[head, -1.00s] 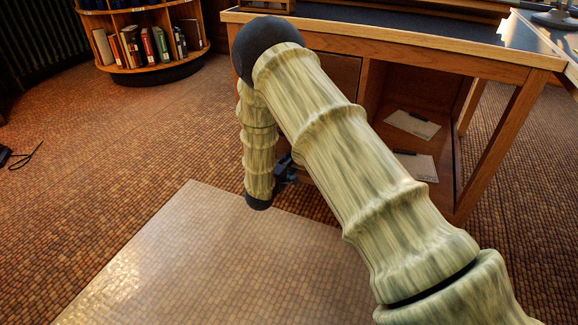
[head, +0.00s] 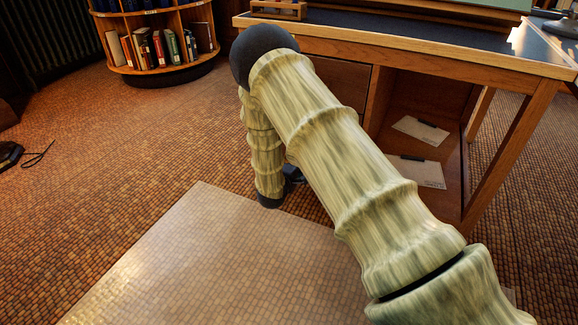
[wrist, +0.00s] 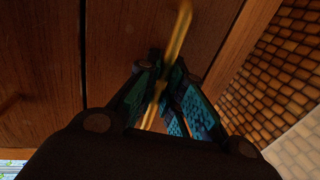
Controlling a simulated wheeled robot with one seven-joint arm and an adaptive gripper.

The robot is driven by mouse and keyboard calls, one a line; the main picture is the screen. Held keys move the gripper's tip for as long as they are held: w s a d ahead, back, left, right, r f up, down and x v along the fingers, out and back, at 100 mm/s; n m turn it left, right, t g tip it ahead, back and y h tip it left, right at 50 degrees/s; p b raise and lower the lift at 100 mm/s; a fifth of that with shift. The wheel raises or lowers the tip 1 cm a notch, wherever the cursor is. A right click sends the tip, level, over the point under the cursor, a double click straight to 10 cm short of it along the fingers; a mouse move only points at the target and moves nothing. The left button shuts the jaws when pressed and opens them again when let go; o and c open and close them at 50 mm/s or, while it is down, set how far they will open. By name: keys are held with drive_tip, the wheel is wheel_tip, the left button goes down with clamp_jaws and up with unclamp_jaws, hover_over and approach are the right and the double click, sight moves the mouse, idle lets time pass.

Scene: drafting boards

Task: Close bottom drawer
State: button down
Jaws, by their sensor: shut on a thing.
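The wooden desk (head: 345,84) stands beyond my arm in the head view, with a drawer front showing beside the arm. The bottom drawer is mostly hidden there behind my arm. My gripper (head: 292,175) is low by the desk, largely covered by my forearm. In the wrist view my gripper (wrist: 167,78) has its fingers closed around a narrow golden bar (wrist: 180,30). The bar runs across a brown wooden front (wrist: 130,45); I cannot tell whether it is a handle or a drawer edge. How far the drawer stands out is not clear.
The desk's open compartment (head: 455,190) at right holds papers (head: 418,170) with dark pens. A round bookshelf (head: 165,75) stands at back left. A dark object with a cable (head: 10,155) lies at far left.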

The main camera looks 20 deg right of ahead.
drive_tip(key=shift+w+d+r, duration=0.1)
drive_tip(key=shift+w+d, duration=0.05)
drive_tip(key=shift+d, duration=0.05)
drive_tip(key=c, duration=1.5)
unclamp_jaws()
drive_tip(key=shift+a, duration=0.1)
drive_tip(key=shift+a, duration=0.25)
drive_tip(key=v, duration=1.1)
drive_tip(key=shift+s, duration=0.35)
